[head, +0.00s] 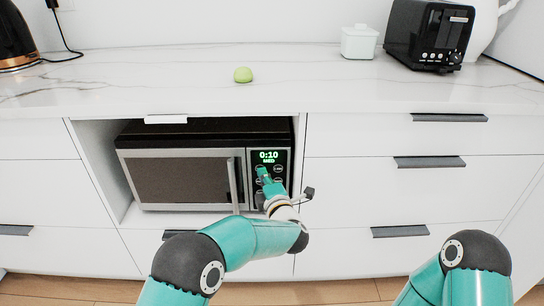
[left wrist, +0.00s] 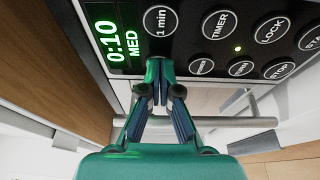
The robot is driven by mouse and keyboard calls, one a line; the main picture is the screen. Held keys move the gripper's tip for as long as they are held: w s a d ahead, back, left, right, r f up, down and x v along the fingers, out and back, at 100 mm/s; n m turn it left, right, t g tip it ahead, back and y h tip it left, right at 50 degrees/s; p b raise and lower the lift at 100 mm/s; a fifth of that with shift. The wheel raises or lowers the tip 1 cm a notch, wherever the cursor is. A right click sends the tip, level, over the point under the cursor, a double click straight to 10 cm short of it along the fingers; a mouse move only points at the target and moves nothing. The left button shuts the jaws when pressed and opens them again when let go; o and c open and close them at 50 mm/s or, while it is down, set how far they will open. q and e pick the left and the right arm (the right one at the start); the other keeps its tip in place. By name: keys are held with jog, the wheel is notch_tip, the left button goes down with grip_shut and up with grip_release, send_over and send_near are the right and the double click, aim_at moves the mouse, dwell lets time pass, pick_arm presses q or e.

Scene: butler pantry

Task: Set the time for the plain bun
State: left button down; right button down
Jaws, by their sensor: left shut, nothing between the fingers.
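The microwave (head: 180,180) sits in the open niche under the counter with its door shut. Its display (head: 268,157) glows green with 0:10 and MED; the same display shows in the left wrist view (left wrist: 121,38). My left gripper (head: 263,173) is shut and empty at the keypad. In the left wrist view its fingertips (left wrist: 154,68) are close to the panel beside the "1 min" button (left wrist: 158,21); I cannot tell if they touch. The TIMER button (left wrist: 219,25) and STOP button (left wrist: 279,68) are clear of the fingers. No plain bun is visible. My right gripper is out of view.
The microwave's vertical door handle (head: 233,185) stands out left of the keypad. On the counter are a green rounded item (head: 243,75), a white lidded canister (head: 359,42), a black toaster (head: 429,35) and a dark kettle (head: 15,35). Drawers with grey handles flank the niche.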

pick_arm(q)
jog(key=shift+w, duration=0.15)
jog(key=shift+w+b, duration=0.1)
jog(key=shift+b, duration=0.3)
dwell(0.5)
jog(key=shift+s+b, duration=0.3)
jog(key=shift+b, duration=0.1)
jog(key=s+b, duration=0.7)
jog(key=s, duration=0.8)
